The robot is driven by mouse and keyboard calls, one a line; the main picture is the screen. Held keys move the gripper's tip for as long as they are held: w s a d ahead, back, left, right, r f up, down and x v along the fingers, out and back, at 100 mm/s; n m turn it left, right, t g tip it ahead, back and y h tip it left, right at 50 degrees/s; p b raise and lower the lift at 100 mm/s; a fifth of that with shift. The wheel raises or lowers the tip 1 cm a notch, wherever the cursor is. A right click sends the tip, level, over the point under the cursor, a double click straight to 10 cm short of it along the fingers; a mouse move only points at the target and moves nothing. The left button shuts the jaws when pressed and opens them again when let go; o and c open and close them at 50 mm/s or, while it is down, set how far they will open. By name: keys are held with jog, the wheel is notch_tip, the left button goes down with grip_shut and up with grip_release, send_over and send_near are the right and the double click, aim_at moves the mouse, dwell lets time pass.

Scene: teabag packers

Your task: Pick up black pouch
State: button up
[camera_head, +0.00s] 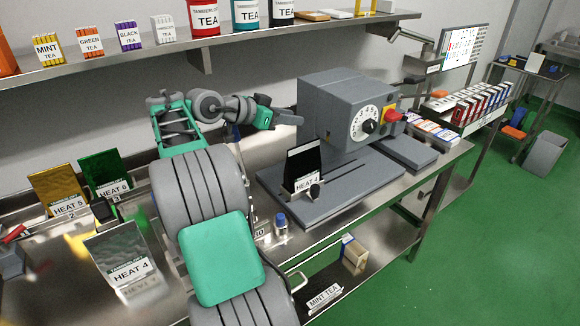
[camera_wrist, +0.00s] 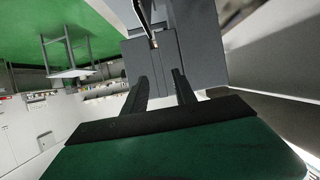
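The black pouch (camera_head: 303,160) stands upright on the grey sealing machine's flat bed, in front of its dial body, with a white HEAT label low on its face. The label's digit is hard to read. My gripper (camera_head: 292,120) is above and to the left of the pouch in the head view, apart from it, beside the machine's body. In the wrist view my gripper (camera_wrist: 161,90) shows two fingers spread with an empty gap between them. A thin dark edge, perhaps the pouch, shows beyond them at the top of that view.
The sealing machine (camera_head: 338,105) has a numbered dial and a red-and-yellow knob. Gold (camera_head: 60,190), green (camera_head: 105,172) and silver (camera_head: 122,255) pouches stand at the left. A shelf (camera_head: 130,58) with tea packs runs above. A small blue-capped bottle (camera_head: 281,226) stands by the bed.

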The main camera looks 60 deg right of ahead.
send_near(310, 142)
jog(key=x, duration=0.3)
jog(key=shift+w+d, duration=0.1)
jog(key=shift+w, duration=0.05)
jog(key=p+x, duration=0.2)
jog(key=x, duration=0.5)
jog(key=shift+d+f, duration=0.15)
jog(key=shift+f, duration=0.05)
grip_shut()
dwell(0.7)
